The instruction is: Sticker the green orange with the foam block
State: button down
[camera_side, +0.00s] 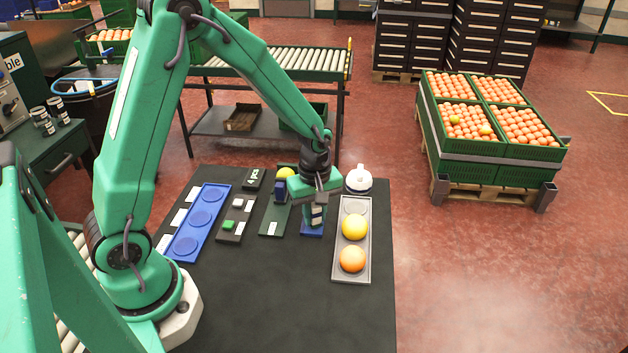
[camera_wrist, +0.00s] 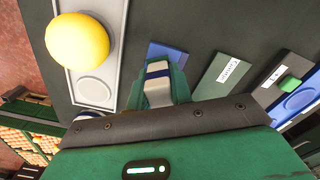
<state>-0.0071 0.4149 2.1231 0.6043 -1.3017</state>
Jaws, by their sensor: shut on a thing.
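My gripper (camera_side: 317,200) points down over a small blue pad (camera_side: 312,230) and is shut on a small white-and-blue block (camera_wrist: 158,82), mostly hidden between the fingers. I cannot tell if the block touches the pad. A long grey tray (camera_side: 338,262) lies to the right. It holds a yellow fruit (camera_side: 355,227) in the middle well and an orange (camera_side: 352,259) in the front well; its back well looks empty. The yellow fruit also shows in the wrist view (camera_wrist: 77,41). Another yellow fruit (camera_side: 286,172) sits behind my gripper, partly hidden. I see no clearly green orange.
A blue tray (camera_side: 187,247) with several empty wells lies left. A labelled green plate (camera_side: 272,215) and a white-and-blue pot (camera_side: 359,180) stand nearby. The front tabletop is clear.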

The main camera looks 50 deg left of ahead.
jog(key=shift+r, duration=3)
jog(key=shift+w+a, duration=0.1)
jog(key=shift+w+a+r, duration=0.15)
jog(key=shift+w+a, duration=0.1)
jog(key=shift+a, duration=0.25)
send_near(285, 170)
jog(key=shift+w+r, duration=0.1)
jog(key=shift+r, duration=0.05)
jog(key=shift+f, duration=2.95)
jog(key=shift+f, duration=0.65)
